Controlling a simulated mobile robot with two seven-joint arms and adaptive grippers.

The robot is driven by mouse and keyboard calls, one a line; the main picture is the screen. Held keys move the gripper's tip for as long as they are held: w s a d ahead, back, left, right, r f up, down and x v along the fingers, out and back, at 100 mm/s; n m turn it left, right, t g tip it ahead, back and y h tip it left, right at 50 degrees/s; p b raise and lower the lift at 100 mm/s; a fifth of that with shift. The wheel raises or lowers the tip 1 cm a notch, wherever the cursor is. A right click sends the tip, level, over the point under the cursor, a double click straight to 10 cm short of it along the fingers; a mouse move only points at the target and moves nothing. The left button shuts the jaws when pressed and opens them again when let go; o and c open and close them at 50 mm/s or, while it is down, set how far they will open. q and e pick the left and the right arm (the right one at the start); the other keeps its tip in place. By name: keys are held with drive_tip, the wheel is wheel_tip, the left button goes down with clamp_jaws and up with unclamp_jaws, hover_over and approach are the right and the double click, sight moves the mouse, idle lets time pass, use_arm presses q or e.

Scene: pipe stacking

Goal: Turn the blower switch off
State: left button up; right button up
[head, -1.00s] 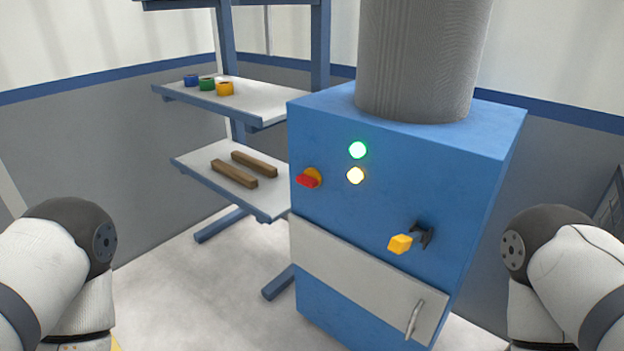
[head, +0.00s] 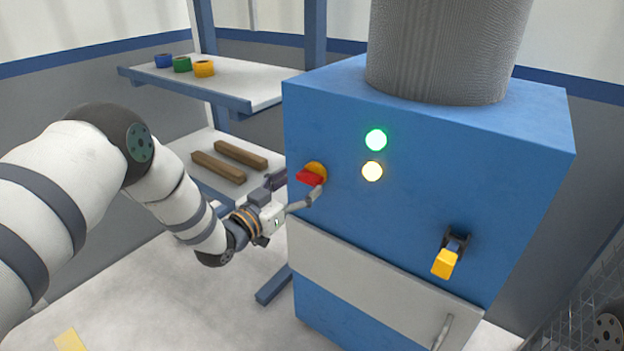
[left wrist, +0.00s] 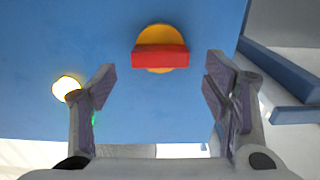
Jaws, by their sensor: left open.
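The blower switch is a red handle (head: 309,178) on a round yellow plate (head: 318,167), on the front of the blue blower cabinet (head: 420,215). In the left wrist view the red handle (left wrist: 160,56) lies straight across the yellow disc (left wrist: 161,35). My left gripper (head: 296,193) is open at the switch in the head view. In the left wrist view its two fingers (left wrist: 159,82) are spread to either side of the handle and a little short of it, with nothing between them. My right gripper is not in view.
A green lamp (head: 376,140) and a pale yellow lamp (head: 372,171) glow right of the switch. A yellow-tipped lever (head: 446,262) sticks out lower right. A shelf rack (head: 262,98) with tape rolls and wooden bars (head: 219,167) stands left, close behind my left gripper.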

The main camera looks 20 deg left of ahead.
sight(304, 181)
use_arm(q)
drive_tip(key=x, duration=0.4)
drive_tip(key=shift+w+d+b, duration=0.1)
drive_tip(key=shift+w+b, duration=0.1)
drive_tip(key=shift+b, duration=0.1)
drive_tip(key=c, duration=1.2)
drive_tip(key=shift+o, duration=0.2)
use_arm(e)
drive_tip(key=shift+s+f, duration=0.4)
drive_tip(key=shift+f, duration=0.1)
